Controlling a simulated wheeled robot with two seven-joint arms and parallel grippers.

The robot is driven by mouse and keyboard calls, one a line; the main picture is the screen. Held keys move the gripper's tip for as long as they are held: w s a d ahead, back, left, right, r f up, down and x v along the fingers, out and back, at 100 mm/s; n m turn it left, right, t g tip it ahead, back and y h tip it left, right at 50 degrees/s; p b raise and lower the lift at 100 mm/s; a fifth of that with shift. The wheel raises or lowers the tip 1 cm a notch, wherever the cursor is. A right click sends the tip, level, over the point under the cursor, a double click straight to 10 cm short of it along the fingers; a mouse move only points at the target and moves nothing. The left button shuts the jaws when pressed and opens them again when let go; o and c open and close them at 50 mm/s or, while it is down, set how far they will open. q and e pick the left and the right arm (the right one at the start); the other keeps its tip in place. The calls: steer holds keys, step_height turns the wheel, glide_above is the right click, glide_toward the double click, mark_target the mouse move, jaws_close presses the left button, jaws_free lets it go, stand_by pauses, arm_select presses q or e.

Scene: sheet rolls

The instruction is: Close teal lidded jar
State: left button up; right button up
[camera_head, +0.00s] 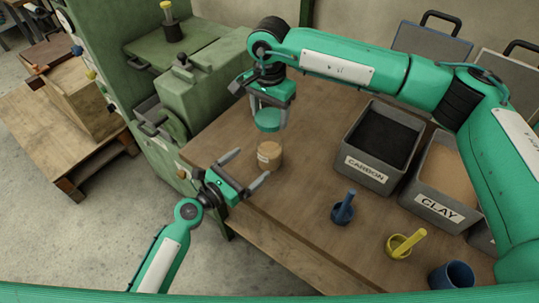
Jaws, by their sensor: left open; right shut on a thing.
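The jar (269,156) is a tan, open-looking body with a pale label, standing upright on the wooden table near its left edge. Its teal lid (268,121) is held above the jar, apart from it. My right gripper (269,107) points down from above and is shut on the lid. My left gripper (247,170) is open, its two fingers reaching toward the jar from the lower left. One finger is close to the jar's front and the other lies to its left. I cannot tell whether either touches it.
On the wooden table (290,215) stand a grey CARBON bin (366,175) and a CLAY bin (438,207) at right. A blue mortar (343,212), a yellow mortar (400,246) and a blue cup (452,276) stand in front. A green machine (205,80) borders the left side.

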arm_select(q)
steer(key=x, duration=0.9)
steer(key=shift+d, duration=0.1)
steer(key=c, duration=1.5)
steer(key=shift+o, duration=0.2)
arm_select(e)
glide_above(270, 140)
steer(key=shift+f, duration=2.5)
